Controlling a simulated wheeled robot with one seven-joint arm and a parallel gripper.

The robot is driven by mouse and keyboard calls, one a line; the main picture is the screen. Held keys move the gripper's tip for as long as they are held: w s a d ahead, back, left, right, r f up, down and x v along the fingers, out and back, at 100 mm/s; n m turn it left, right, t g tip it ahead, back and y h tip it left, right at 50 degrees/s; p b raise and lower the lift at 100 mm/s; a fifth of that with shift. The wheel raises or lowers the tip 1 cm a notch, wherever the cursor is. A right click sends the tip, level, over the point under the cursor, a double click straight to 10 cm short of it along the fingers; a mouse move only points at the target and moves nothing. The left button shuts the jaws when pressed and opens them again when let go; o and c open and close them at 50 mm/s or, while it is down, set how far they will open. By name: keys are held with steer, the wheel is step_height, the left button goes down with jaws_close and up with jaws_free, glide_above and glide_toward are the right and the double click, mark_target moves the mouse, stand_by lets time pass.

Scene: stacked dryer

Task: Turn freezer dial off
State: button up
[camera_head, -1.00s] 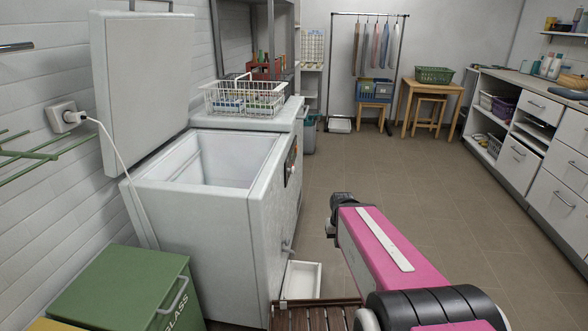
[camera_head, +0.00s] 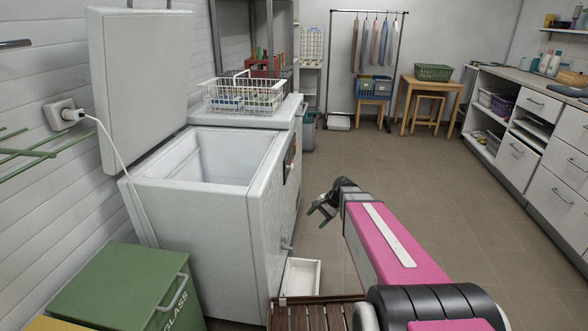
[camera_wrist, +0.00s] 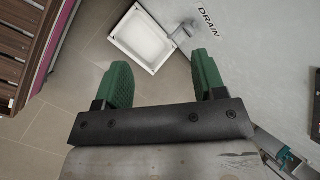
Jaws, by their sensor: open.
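The white chest freezer (camera_head: 218,222) stands at left with its lid (camera_head: 145,80) raised. Its dark control panel (camera_head: 290,160) is on the front face near the top, seen at a steep angle; the dial's setting cannot be read. My gripper (camera_head: 318,214) is open and empty, in the air to the right of the freezer front, apart from it and lower than the panel. In the wrist view the green fingers of my gripper (camera_wrist: 162,68) are spread. The freezer front (camera_wrist: 250,70) shows there with a "DRAIN" label, and a dark panel edge (camera_wrist: 314,118) shows at far right.
A white tray (camera_head: 302,276) lies on the floor below the drain spout (camera_head: 287,246). A slatted wooden piece (camera_head: 308,315) is nearer. A green bin (camera_head: 125,290) stands at front left. A wire basket (camera_head: 243,95) sits behind the opening. The floor to the right is clear.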

steer(key=w+r+m+t+y, duration=0.1)
steer(key=w+r+m+y, duration=0.15)
steer(key=w, duration=0.35)
steer(key=w+r+m+y, duration=0.1)
steer(key=w+m+y, duration=0.25)
steer(key=w, duration=0.35)
steer(key=m+t+y, duration=0.3)
steer(key=m+y, duration=0.2)
steer(key=m, duration=0.1)
glide_toward(290, 167)
steer(key=w+x, duration=0.1)
steer(key=x, duration=0.7)
steer(key=shift+f, duration=0.2)
steer(key=c, duration=0.9)
